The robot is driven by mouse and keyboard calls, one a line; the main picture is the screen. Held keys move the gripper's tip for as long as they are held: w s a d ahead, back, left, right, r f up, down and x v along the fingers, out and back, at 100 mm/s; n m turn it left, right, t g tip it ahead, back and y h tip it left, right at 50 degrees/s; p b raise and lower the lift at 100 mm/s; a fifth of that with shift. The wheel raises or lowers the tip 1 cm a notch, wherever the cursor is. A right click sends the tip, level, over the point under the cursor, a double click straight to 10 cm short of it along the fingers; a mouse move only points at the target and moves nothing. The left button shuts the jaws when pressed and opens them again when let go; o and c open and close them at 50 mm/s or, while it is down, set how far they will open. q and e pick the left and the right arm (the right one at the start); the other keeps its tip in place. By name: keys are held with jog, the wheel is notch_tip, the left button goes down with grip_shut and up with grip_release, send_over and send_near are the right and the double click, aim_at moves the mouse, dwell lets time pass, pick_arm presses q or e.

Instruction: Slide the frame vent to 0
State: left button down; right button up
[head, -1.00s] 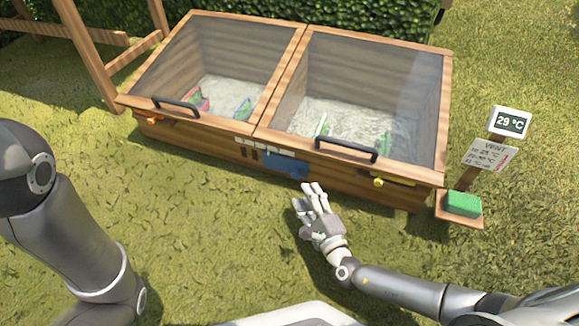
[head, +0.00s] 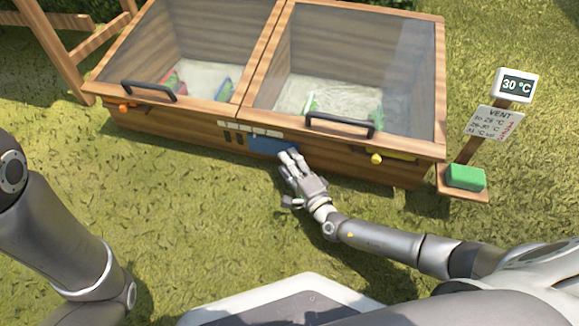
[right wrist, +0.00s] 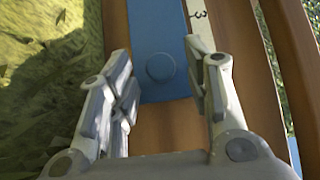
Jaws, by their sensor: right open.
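The frame vent is a blue slide plate (head: 266,144) low on the front wall of the wooden cold frame, under a pale scale strip (head: 250,129). Dark slots show left of the plate. In the right wrist view the blue plate (right wrist: 158,25) has a round blue knob (right wrist: 160,67); the scale strip (right wrist: 200,22) beside it shows a 3. My right gripper (head: 291,158) is at the plate's lower right part. In the right wrist view it is open (right wrist: 165,78), fingers on either side of the knob, not visibly closed on it. My left gripper is out of view.
The cold frame (head: 262,60) has two glazed lids with black handles (head: 340,125). A yellow knob (head: 376,158) and an orange latch (head: 124,107) sit on its front. At right stand a 30 °C display (head: 517,86), a VENT sign (head: 495,123) and a green block (head: 465,177).

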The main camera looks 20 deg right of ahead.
jog(key=shift+w, duration=0.15)
grip_shut()
dwell(0.4)
